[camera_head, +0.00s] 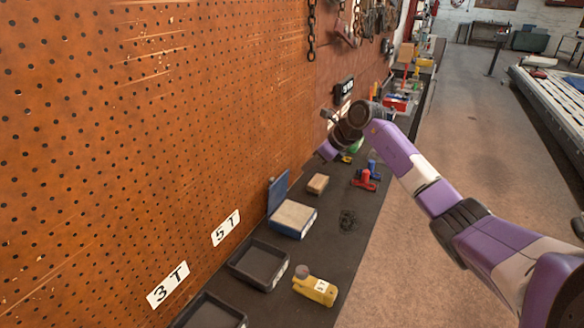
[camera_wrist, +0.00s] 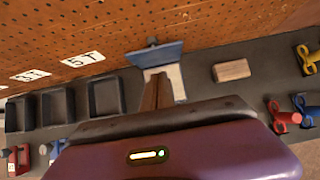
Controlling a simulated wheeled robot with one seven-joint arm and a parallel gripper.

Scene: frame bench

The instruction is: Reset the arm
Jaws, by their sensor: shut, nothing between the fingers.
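My purple arm reaches out over the dark bench from the right in the head view. My gripper (camera_head: 327,151) is at its far end, above the bench and close to the pegboard. In the wrist view my gripper (camera_wrist: 157,93) is shut, with its brown fingers together and nothing held.
A small wooden block (camera_head: 317,184) lies on the bench, with red and blue tools (camera_head: 366,180) to its right. A black tray (camera_head: 260,264) and a yellow object (camera_head: 316,289) are nearer. The orange pegboard (camera_head: 130,110) rises along the left. Open floor (camera_head: 470,150) lies right.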

